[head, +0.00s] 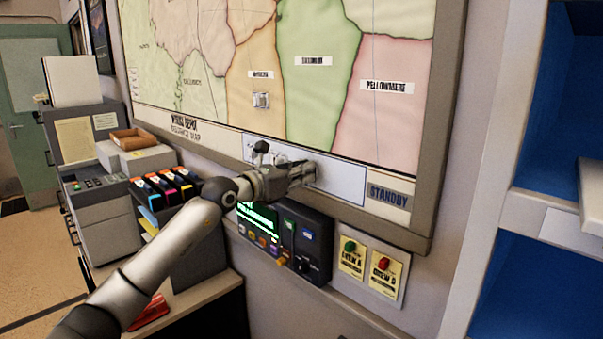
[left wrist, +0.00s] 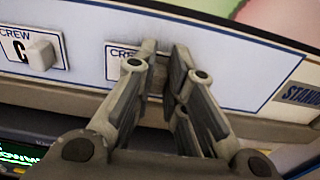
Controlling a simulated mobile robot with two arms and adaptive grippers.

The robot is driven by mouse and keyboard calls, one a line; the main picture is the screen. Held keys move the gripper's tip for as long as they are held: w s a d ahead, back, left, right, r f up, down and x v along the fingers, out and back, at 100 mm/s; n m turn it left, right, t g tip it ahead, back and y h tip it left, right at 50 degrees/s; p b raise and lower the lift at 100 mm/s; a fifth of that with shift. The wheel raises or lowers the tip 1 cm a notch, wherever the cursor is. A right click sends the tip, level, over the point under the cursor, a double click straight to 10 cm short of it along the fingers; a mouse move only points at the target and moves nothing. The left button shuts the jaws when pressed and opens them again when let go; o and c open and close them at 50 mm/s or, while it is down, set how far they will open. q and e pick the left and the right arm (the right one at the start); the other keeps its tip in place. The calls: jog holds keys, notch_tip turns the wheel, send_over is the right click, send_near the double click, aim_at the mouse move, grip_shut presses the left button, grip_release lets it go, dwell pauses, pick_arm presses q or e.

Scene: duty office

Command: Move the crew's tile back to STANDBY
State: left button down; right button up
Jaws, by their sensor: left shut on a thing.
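My left gripper (head: 303,173) is at the white STANDBY strip (head: 342,182) along the bottom of the wall map. In the left wrist view its fingers (left wrist: 165,55) are shut on the knob of a crew tile (left wrist: 115,62). This tile lies at the strip, reads "CREW", and its letter is hidden by a finger. The crew C tile (left wrist: 38,52) sits on the strip to its left, apart from it. Another tile (head: 261,100) with a pale knob is on the orange map region. My right gripper is not in view.
The STANDBY label (head: 388,195) is at the strip's right end. Below are a dark console (head: 283,235) with a green display and a plate with green and red buttons (head: 370,268). A blue shelf unit (head: 545,190) stands at right. The strip's right part is bare.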

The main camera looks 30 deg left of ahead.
pick_arm(q)
jog(key=shift+w+d, duration=0.1)
jog(key=shift+w, duration=0.1)
jog(key=c, duration=1.4)
grip_release()
jog(key=shift+s, duration=0.15)
jog(key=v, duration=1.2)
